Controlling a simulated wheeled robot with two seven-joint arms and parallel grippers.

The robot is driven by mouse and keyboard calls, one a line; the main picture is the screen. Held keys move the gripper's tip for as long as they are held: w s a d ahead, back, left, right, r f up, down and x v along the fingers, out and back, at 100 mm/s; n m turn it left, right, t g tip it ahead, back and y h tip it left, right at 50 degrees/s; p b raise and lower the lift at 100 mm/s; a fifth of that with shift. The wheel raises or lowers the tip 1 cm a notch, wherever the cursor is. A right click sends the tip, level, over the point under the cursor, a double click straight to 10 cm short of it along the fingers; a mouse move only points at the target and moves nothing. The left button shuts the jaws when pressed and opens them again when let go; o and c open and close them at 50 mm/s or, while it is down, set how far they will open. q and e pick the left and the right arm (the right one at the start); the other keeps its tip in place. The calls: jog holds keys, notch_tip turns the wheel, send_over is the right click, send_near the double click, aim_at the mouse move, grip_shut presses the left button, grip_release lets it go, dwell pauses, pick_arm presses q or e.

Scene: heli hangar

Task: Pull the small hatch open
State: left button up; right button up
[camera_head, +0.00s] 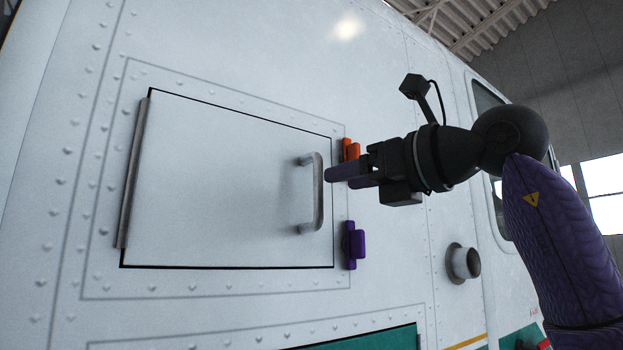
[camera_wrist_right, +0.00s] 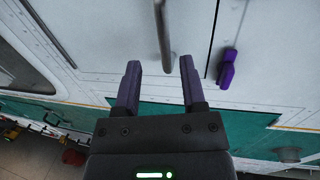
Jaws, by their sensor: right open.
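The small hatch (camera_head: 225,185) is a white panel in the riveted helicopter side, flush with its frame, with a hinge strip (camera_head: 132,175) along its left edge. A grey vertical bar handle (camera_head: 318,192) stands near its right edge. It also shows in the right wrist view (camera_wrist_right: 163,32), ahead of and between the fingers. My right gripper (camera_head: 338,178) is open and empty, its purple fingertips close to the handle's right side in the head view. Contact cannot be told. An orange latch (camera_head: 350,150) and a purple latch (camera_head: 356,245) sit beside the hatch's right edge. My left gripper is out of view.
A round grey port (camera_head: 464,262) juts from the skin at lower right. A green panel (camera_head: 375,340) lies below the hatch. A window (camera_head: 488,105) is behind my right arm. The hatch's left side is clear.

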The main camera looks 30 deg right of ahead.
aim_at(322, 187)
jog(key=x, duration=0.2)
jog(key=p+x, duration=0.1)
jog(key=x, duration=0.3)
jog(key=shift+w+d+f, duration=0.15)
jog(key=shift+w+d, duration=0.1)
jog(key=shift+d, duration=0.15)
jog(key=shift+a+p, duration=0.15)
jog(key=shift+p, duration=0.15)
jog(key=shift+s, duration=0.25)
jog(key=shift+w, duration=0.2)
jog(key=c, duration=0.3)
jog(key=shift+c, duration=1.4)
grip_shut()
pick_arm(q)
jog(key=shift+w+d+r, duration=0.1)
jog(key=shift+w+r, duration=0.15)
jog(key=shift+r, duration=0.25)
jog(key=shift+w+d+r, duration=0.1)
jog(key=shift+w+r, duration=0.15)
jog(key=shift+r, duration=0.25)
